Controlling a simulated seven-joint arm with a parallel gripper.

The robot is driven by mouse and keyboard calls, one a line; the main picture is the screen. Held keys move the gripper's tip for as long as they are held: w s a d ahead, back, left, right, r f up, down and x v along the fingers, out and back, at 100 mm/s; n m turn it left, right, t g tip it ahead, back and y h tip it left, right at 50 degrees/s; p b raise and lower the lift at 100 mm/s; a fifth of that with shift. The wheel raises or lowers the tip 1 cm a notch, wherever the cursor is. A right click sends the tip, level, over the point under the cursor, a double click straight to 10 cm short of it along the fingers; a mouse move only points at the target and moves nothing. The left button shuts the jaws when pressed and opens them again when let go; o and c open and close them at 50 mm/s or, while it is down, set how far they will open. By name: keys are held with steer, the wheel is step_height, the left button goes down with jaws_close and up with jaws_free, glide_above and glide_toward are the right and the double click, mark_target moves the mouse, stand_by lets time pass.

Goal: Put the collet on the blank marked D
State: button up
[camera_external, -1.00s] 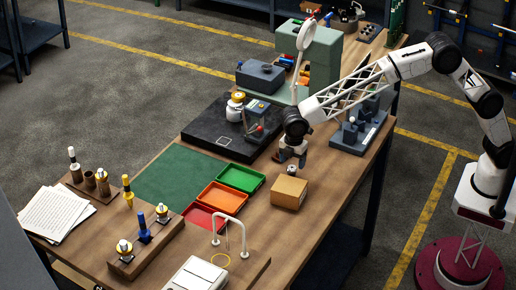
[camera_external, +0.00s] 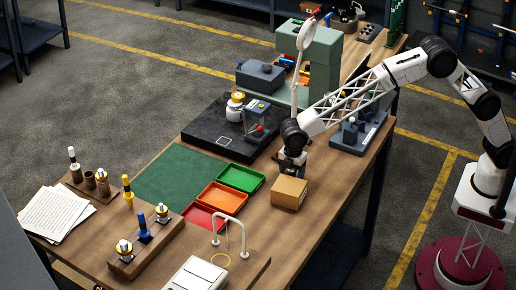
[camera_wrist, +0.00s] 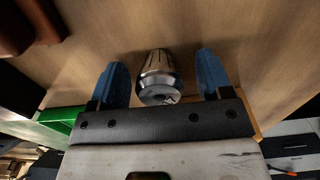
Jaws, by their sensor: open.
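The collet (camera_wrist: 157,75) is a shiny metal tapered piece with slots. In the wrist view it stands on the wooden table between the two blue fingers of my gripper (camera_wrist: 160,64), which are apart with a visible gap on each side of it. In the external view my gripper (camera_external: 292,168) is low over the table, behind the cardboard box, and hides the collet there. No letter D is legible in either view, so I cannot tell which thing is the blank marked D.
A cardboard box (camera_external: 289,194) stands close in front of my gripper. Green (camera_external: 241,178), orange (camera_external: 222,195) and red (camera_external: 203,217) trays lie to the left. A black plate (camera_external: 205,130) bears a fixture behind them. Wooden racks (camera_external: 150,245) with capped pieces stand front left.

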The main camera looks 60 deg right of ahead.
stand_by(0.6)
steer(key=c, duration=1.2)
steer(key=shift+o, duration=0.2)
steer(key=shift+r, duration=0.1)
steer(key=shift+r, duration=1.45)
steer(key=shift+s+d+r, duration=0.1)
steer(key=shift+s+r, duration=0.05)
steer(key=shift+r, duration=0.05)
steer(key=s+d, duration=0.3)
steer(key=s, duration=0.1)
steer(key=s+d+r, duration=0.1)
steer(key=s+d, duration=0.2)
steer(key=s, duration=0.1)
steer(key=s+d, duration=0.4)
steer(key=shift+r, duration=0.15)
